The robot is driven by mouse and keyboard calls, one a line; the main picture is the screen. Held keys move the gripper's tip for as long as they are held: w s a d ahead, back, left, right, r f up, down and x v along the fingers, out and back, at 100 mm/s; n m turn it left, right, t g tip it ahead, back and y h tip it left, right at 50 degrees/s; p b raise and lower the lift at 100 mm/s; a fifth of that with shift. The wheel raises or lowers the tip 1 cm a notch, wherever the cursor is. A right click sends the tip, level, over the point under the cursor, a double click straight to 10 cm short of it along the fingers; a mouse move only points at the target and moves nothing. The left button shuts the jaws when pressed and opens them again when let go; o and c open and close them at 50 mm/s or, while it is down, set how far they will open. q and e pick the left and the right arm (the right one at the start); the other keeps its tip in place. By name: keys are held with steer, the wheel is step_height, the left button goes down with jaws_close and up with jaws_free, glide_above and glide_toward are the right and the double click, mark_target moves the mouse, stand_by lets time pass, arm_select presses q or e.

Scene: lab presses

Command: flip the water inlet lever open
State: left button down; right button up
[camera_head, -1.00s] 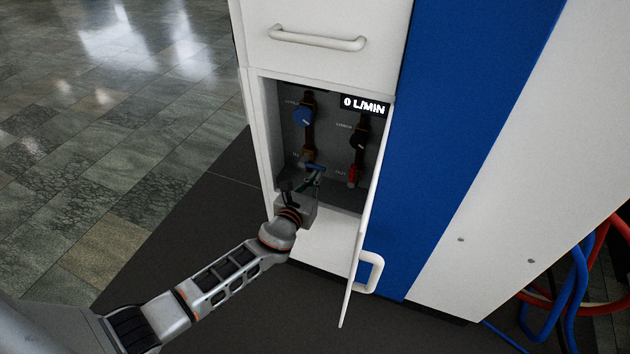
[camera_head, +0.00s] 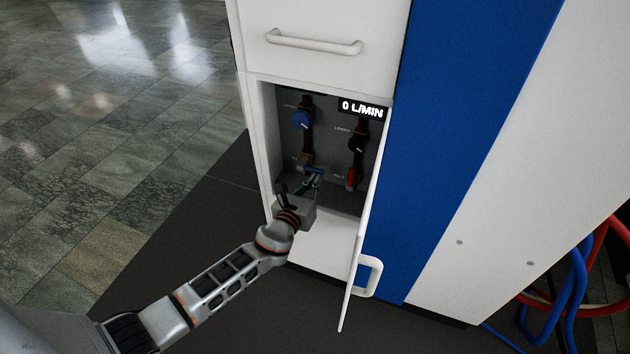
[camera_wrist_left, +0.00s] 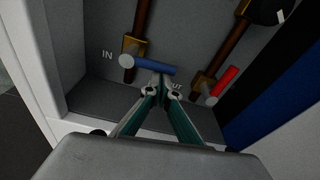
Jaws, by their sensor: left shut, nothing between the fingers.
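The water inlet lever (camera_head: 314,169) is a blue handle low inside the open cabinet. In the left wrist view the blue lever (camera_wrist_left: 155,67) points right from the brass valve (camera_wrist_left: 131,46) marked IN, lying across its pipe. My left gripper (camera_head: 311,183) is inside the cabinet at the lever. In the wrist view its fingertips (camera_wrist_left: 162,88) are together, empty, just below the lever's free end. I cannot tell whether they touch it. The red lever (camera_wrist_left: 224,81) of the OUT valve is to the right, tilted up. My right gripper is not in view.
A display (camera_head: 362,109) reads 0 L/MIN. The cabinet door (camera_head: 352,275) stands open on the right, with a white handle (camera_head: 374,274). A blue knob (camera_head: 303,120) and a black knob (camera_head: 357,142) are above the levers. Hoses (camera_head: 570,290) hang at far right.

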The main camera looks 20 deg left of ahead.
mark_target(313, 169)
arm_select(q)
step_height(313, 169, up, 2)
steer(key=n+h, duration=0.1)
steer(key=n, duration=0.2)
steer(key=shift+r+n, duration=0.15)
steer(key=shift+n, duration=0.15)
steer(key=n, duration=0.1)
steer(key=r+n, duration=0.2)
steer(key=n, duration=0.1)
steer(key=shift+a+h, duration=0.3)
steer(key=a+n, duration=0.1)
steer(key=n, duration=0.1)
steer(key=a+r+n+t, duration=0.1)
steer(key=n, duration=0.2)
steer(key=a+r+n, duration=0.1)
steer(key=n, duration=0.2)
steer(key=shift+r+h, duration=0.15)
steer(key=shift+h, duration=0.25)
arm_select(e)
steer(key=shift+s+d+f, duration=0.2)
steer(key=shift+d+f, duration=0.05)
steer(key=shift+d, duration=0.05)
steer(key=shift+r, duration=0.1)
arm_select(q)
steer(key=shift+w, duration=0.1)
